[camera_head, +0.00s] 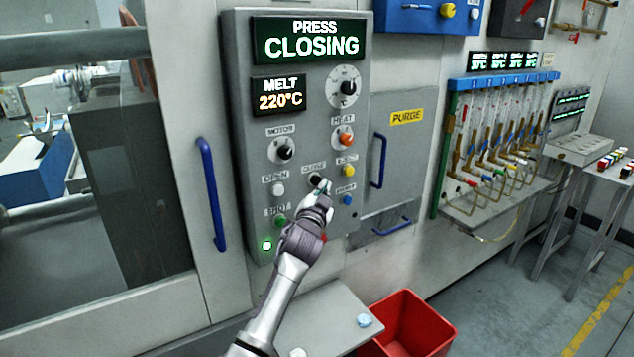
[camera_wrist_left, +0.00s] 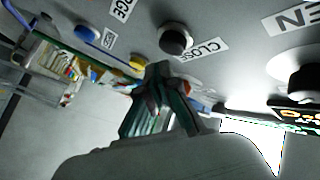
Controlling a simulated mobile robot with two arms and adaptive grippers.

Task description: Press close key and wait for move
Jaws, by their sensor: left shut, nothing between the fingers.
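My right gripper is not in view.
The white open key (camera_head: 278,189), yellow eject key (camera_head: 348,170), blue key (camera_head: 347,200) and green shot key (camera_head: 280,221) surround the close key. A blue door handle (camera_head: 212,195) is left of the panel. A red bin (camera_head: 440,325) stands below.

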